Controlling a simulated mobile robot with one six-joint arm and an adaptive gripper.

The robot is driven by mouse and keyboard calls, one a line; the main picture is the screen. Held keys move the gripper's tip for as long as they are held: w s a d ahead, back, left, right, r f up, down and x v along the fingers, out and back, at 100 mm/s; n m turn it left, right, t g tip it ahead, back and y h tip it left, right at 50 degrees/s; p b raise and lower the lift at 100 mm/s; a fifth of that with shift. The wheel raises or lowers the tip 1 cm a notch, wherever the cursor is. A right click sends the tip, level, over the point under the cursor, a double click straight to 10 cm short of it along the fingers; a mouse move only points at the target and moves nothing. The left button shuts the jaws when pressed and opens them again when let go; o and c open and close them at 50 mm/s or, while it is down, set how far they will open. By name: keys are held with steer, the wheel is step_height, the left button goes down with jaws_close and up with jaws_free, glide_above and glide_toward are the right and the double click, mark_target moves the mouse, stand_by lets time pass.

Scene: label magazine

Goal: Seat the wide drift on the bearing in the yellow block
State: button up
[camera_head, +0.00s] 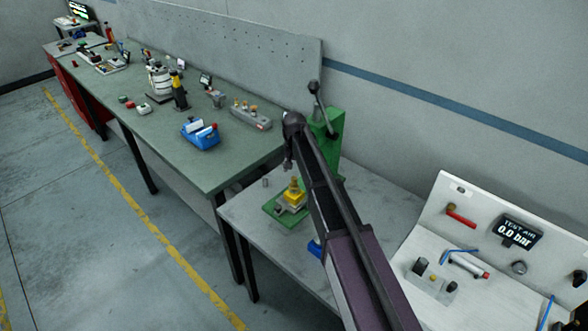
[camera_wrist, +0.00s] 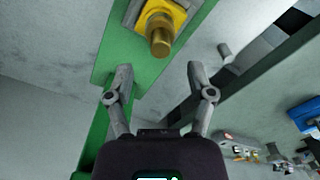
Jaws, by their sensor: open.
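The yellow block (camera_head: 294,197) sits on the green press base (camera_head: 279,215); it also shows at the top of the wrist view (camera_wrist: 180,17). A brass stepped cylinder (camera_head: 293,184) stands on the block, and its rounded end faces the wrist camera (camera_wrist: 160,40). I cannot tell whether it is the wide drift, and no bearing is clearly visible. A small grey cylinder (camera_head: 265,182) stands on the table left of the press; it also shows in the wrist view (camera_wrist: 224,49). My gripper (camera_wrist: 159,72) is open and empty, its fingertips apart from the brass piece.
The green press column (camera_head: 332,125) with its lever stands close behind my arm. A green workbench (camera_head: 150,135) to the left holds a blue holder (camera_head: 201,135) and several tools. A test-air panel (camera_head: 518,232) stands at right. The grey table's front (camera_head: 265,245) is clear.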

steer(key=shift+r+p, duration=0.85)
steer(key=shift+r, duration=0.35)
steer(key=s+d+f+b, duration=0.3)
steer(key=s+d, duration=2)
steer(key=s, duration=0.3)
steer(key=shift+n, duration=0.4)
